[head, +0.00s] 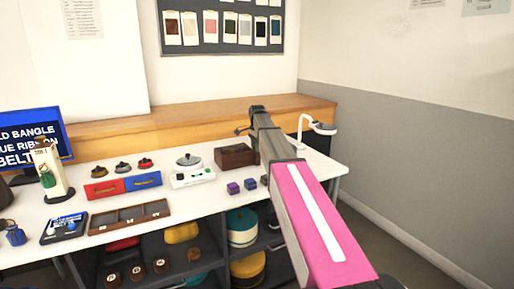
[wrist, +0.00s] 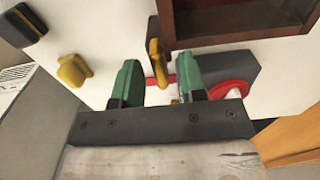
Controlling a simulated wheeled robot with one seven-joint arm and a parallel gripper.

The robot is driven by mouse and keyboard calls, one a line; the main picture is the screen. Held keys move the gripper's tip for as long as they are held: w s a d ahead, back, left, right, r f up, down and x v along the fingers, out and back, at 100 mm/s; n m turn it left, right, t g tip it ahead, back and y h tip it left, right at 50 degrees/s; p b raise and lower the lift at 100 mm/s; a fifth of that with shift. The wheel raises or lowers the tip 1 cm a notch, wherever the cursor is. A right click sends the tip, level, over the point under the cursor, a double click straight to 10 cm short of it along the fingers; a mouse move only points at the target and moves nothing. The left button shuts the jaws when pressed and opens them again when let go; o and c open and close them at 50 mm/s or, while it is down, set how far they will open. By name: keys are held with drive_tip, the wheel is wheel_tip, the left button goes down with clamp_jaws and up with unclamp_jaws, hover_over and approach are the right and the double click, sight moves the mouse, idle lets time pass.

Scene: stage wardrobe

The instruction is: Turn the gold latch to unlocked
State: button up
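In the wrist view my gripper (wrist: 160,72) has two green fingers spread apart. An upright gold piece, which looks like the gold latch (wrist: 156,62), shows in the gap between them, next to the dark brown framed case (wrist: 168,20). Clear space shows on both sides of the gold piece, and I cannot tell how deep it sits between the fingers. I cannot read its lock position. In the head view my gripper (head: 251,120) is over the back right of the white table, by the brown box (head: 237,155); the latch is not discernible there.
A gold knob-like piece (wrist: 74,70) and a dark block with a gold band (wrist: 25,22) lie left of my fingers. A grey part with a red ring (wrist: 232,91) is close on the right. The white table (head: 200,207) also holds a divided wooden tray (head: 130,218).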

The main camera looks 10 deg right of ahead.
clamp_jaws()
drive_tip(key=shift+n, duration=0.4)
drive_tip(key=n, duration=0.3)
drive_tip(key=shift+n, duration=0.3)
drive_tip(key=n, duration=0.4)
drive_tip(key=shift+n, duration=0.3)
drive_tip(key=n, duration=0.8)
drive_tip(key=shift+n, duration=0.6)
